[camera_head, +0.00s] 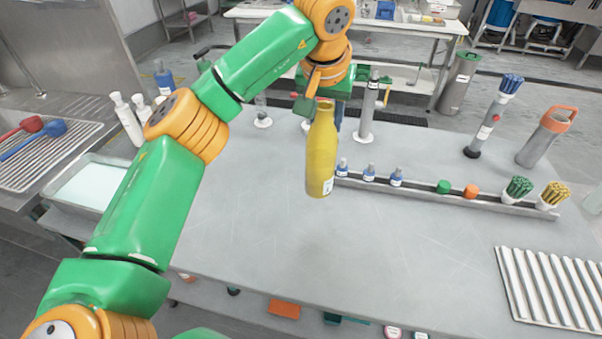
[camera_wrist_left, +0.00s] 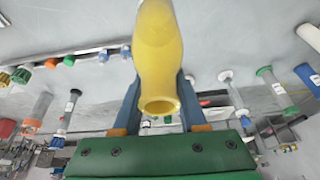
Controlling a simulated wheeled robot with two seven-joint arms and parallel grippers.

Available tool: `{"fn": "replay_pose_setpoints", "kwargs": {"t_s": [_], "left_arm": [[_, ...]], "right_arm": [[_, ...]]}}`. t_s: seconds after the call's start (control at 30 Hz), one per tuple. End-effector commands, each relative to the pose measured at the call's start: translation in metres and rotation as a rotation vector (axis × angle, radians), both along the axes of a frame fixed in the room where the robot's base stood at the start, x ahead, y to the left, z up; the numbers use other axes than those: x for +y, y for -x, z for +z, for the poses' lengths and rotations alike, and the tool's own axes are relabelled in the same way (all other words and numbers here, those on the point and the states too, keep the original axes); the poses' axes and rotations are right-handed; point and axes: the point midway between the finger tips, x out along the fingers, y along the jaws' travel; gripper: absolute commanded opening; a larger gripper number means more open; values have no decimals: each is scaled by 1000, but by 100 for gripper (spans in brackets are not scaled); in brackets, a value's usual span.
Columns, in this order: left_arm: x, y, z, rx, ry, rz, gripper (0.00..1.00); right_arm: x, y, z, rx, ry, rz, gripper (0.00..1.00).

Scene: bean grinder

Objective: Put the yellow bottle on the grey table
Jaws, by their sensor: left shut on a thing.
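The yellow bottle (camera_head: 321,150) hangs upright below my left gripper (camera_head: 325,104), which is shut on its neck. The bottle's base seems to be above the grey table (camera_head: 230,230), though a gap is hard to judge. In the left wrist view, the yellow bottle (camera_wrist_left: 158,50) sits between the two blue fingers of my left gripper (camera_wrist_left: 160,98), its open mouth toward the camera. My right gripper is not in view.
A narrow rack (camera_head: 430,191) with small blue-capped bottles and brushes runs along the table, right of the bottle. A grey cylinder on a stand (camera_head: 368,110) is behind. A ribbed white mat (camera_head: 550,285) lies at right. The front middle of the table is clear.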

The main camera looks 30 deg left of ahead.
Motion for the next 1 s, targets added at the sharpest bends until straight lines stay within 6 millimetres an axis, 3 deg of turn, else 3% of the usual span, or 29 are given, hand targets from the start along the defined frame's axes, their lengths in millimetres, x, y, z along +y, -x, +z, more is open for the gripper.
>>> {"fn": "replay_pose_setpoints", "kwargs": {"t_s": [0.03, 0.17, 0.33, 0.5, 0.7, 0.97, 1.0], "left_arm": [[16, 9, -13, -1, -1, 3, 0], [55, 35, -30, 1, -1, 7, 0], [80, 52, -68, 5, -1, 4, 0], [94, 61, -88, 5, -1, 4, 0], [92, 60, -115, 3, 1, 2, 0], [92, 59, -119, 1, 2, 2, 0], [92, 59, -118, 2, 2, 2, 49]], "right_arm": [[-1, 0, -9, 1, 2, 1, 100], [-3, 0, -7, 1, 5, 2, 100], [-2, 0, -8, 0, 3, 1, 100], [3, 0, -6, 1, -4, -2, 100], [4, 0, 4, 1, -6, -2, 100], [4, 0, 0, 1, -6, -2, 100], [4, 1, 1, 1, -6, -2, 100]]}}
